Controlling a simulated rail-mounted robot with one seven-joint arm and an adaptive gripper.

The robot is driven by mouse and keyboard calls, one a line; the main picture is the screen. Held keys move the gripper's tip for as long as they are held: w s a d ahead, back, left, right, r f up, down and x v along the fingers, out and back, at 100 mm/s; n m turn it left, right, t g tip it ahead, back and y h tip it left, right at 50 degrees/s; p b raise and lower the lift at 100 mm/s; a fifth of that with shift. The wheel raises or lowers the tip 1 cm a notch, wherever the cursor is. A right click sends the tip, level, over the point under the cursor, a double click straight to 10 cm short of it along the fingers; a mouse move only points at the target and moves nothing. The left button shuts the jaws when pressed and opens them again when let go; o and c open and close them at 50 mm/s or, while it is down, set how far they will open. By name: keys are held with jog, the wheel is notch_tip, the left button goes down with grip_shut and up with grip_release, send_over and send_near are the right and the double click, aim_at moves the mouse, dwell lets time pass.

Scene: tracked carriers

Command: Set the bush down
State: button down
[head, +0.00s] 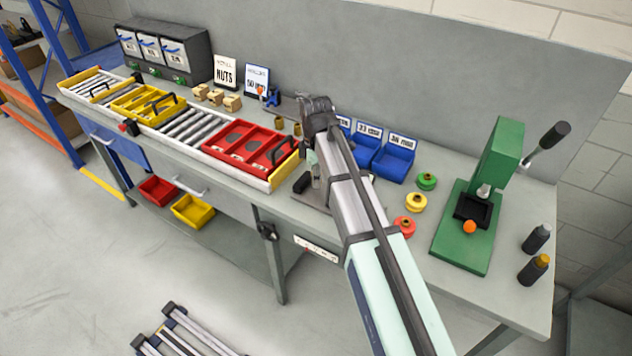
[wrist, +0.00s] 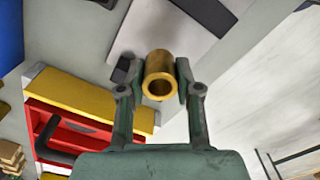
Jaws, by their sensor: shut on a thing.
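A brass bush (wrist: 158,75), a short hollow cylinder, is held between the two fingertips of my gripper (wrist: 160,78) in the wrist view. Its open end faces the camera. The gripper is shut on its sides. Behind the bush lies a grey plate (wrist: 160,30) with a small black block (wrist: 122,70) beside the bush; I cannot tell whether the bush touches the plate. In the head view my gripper (head: 315,172) is over the bench near the black block (head: 301,183), right of the red tray. My arm hides most of it and the held bush there.
A red tray (head: 214,148) sits on the roller track at the left. Blue bins (head: 394,160) stand behind my arm. Coloured knobs (head: 416,201) and a green press (head: 470,225) are to the right. Two small brass cylinders (head: 279,123) stand near the back.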

jog(key=shift+f, duration=1.4)
jog(key=shift+f, duration=0.1)
jog(key=c, duration=0.8)
grip_release()
notch_tip(320, 180, up, 12)
jog(key=shift+r+b, duration=0.1)
jog(key=shift+b, duration=0.7)
